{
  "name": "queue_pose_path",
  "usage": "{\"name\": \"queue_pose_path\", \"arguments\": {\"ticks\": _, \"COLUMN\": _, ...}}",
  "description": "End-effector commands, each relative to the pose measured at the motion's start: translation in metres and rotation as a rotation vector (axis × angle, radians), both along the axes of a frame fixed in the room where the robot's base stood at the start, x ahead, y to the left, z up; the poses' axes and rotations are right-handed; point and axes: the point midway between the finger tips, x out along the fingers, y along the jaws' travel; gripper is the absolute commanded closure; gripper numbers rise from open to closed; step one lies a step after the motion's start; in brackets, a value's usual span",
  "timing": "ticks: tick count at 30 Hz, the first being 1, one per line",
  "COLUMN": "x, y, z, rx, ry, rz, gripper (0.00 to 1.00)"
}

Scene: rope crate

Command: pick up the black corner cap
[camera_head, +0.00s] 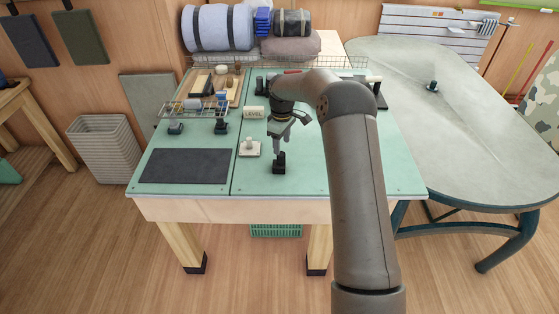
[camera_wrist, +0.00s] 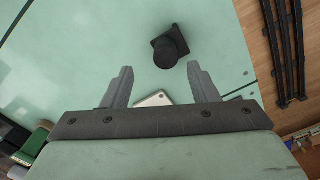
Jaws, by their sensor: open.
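The black corner cap (camera_head: 279,165) stands on the green tabletop (camera_head: 300,180) near its front edge. In the wrist view the cap (camera_wrist: 168,47) shows a square base with a round knob. My gripper (camera_head: 278,148) points down just above the cap in the head view. In the wrist view my gripper (camera_wrist: 160,74) is open and empty; the cap is beyond the fingertips, a little nearer the right finger. Whether the fingertips touch the cap cannot be told.
A white block with a knob (camera_head: 249,149) stands just left of the cap. A dark mat (camera_head: 185,166) lies at the front left. A wire rack (camera_head: 193,110), a LEVEL block (camera_head: 254,112) and rolled mats (camera_head: 218,28) are farther back. The tabletop right of the cap is clear.

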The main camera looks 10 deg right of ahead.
Motion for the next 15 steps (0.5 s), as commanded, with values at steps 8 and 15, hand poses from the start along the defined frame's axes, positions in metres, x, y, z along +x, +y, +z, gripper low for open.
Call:
{"name": "queue_pose_path", "arguments": {"ticks": 8, "x": -0.005, "y": 0.002, "z": -0.02, "rx": 0.0, "ry": 0.004, "rz": 0.001, "gripper": 0.46}}
{"name": "queue_pose_path", "arguments": {"ticks": 15, "x": -0.007, "y": 0.003, "z": -0.053, "rx": 0.0, "ry": 0.0, "rz": 0.0, "gripper": 0.46}}
